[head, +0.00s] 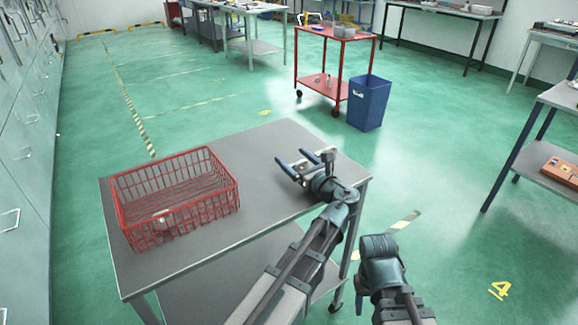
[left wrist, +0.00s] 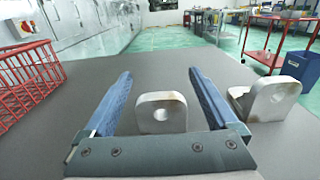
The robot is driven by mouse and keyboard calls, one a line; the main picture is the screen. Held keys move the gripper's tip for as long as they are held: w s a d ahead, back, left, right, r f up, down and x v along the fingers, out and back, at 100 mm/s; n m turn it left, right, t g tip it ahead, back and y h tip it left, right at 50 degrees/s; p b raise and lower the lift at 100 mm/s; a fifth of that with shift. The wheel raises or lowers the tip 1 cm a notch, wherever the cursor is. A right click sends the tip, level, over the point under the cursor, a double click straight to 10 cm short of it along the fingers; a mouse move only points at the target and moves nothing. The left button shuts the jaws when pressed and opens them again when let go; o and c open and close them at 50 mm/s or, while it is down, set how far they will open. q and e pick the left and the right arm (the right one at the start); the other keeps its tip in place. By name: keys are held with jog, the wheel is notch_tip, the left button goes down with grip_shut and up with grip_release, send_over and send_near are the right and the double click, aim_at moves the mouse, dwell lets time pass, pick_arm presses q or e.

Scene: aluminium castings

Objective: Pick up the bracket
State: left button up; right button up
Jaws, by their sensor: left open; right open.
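Two pale grey metal brackets, each with a round hole, are on the grey table in the left wrist view. One bracket (left wrist: 161,113) stands between the fingers of my left gripper (left wrist: 158,80), with gaps on both sides. The other bracket (left wrist: 272,98) is to the right, outside the right finger. My left gripper is open over the right part of the table in the head view (head: 300,164); a small piece of bracket (head: 328,156) shows beside its fingers there. My right arm's wrist is at the lower right, off the table; its fingers do not show.
A red wire basket (head: 205,205) stands on the left of the grey table (head: 200,262), with a small pale object (head: 161,218) inside. The tabletop between basket and gripper is clear. A red cart (head: 335,36) and blue bin (head: 369,104) stand on the floor behind.

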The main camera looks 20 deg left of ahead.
pick_arm(q)
jog(key=shift+w+a, duration=0.1)
jog(key=shift+a, duration=0.05)
jog(key=shift+d+r, duration=0.1)
jog(key=shift+d, duration=0.1)
jog(key=shift+c, duration=0.4)
grip_shut()
jog(key=shift+r, duration=0.15)
